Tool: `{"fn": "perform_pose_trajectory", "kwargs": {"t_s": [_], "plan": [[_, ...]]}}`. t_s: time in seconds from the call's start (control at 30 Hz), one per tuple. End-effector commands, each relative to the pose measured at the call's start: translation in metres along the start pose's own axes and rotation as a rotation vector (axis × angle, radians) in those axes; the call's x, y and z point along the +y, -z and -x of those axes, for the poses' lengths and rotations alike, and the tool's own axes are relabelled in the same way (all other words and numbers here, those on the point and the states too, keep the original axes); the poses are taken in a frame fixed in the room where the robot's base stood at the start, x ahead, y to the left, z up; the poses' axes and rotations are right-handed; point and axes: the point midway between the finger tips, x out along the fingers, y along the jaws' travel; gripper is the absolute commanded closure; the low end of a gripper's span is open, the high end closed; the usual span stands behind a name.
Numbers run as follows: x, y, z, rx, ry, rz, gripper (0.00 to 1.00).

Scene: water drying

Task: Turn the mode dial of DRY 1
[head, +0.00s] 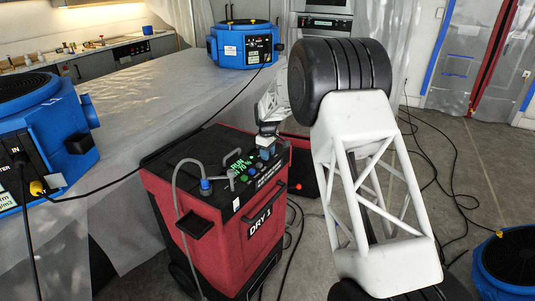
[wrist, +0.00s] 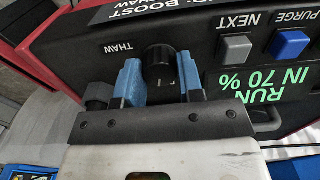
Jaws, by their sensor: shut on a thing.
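DRY 1 (head: 215,215) is a red and black machine in the middle of the head view, with a control panel on top. My gripper (head: 266,148) reaches down to that panel. In the wrist view the blue fingers of my gripper (wrist: 158,78) are shut on the black mode dial (wrist: 159,62), one on each side. A light mark shows on the dial's face, and the word THAW is printed to its left. In the head view the dial is hidden by my gripper.
Beside the dial are a grey NEXT button (wrist: 235,47), a blue PURGE button (wrist: 291,42) and a green display (wrist: 260,77) reading RUN IN 70 %. A grey hose (head: 177,185) loops over DRY 1. Blue machines (head: 243,45) stand around; cables cross the floor.

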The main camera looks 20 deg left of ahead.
Motion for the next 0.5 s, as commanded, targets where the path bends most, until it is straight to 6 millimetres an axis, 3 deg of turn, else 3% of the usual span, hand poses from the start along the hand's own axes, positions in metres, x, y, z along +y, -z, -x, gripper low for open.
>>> {"fn": "perform_pose_trajectory", "kwargs": {"t_s": [0.5], "plan": [[0.0001, 0.0007, 0.0017, 0.002, -0.002, -0.454, 0.89]]}}
